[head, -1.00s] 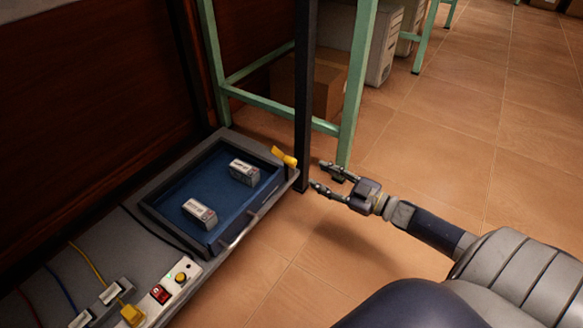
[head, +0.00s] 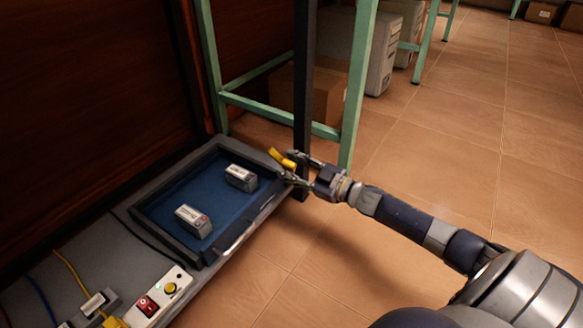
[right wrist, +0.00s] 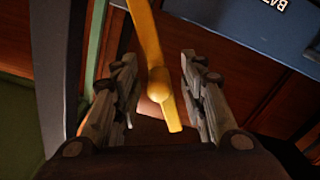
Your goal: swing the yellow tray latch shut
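The yellow latch (head: 281,157) sits at the far right corner of the tray (head: 263,213), which has a blue floor and a dark rim. In the right wrist view the yellow latch (right wrist: 157,78) runs between the two fingers, with a gap on each side. My right gripper (head: 288,167) is open around the latch's end; the wrist view shows its spread fingers (right wrist: 160,95) clearly. Two grey-white boxes, one nearer (head: 194,220) and one farther (head: 241,178), lie in the tray. My left gripper is not in view.
A dark post (head: 304,85) and a green metal frame (head: 356,85) stand just behind the gripper. A cardboard box (head: 328,95) is under the frame. A switch panel (head: 163,294) and cables lie front left. Open tiled floor is on the right.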

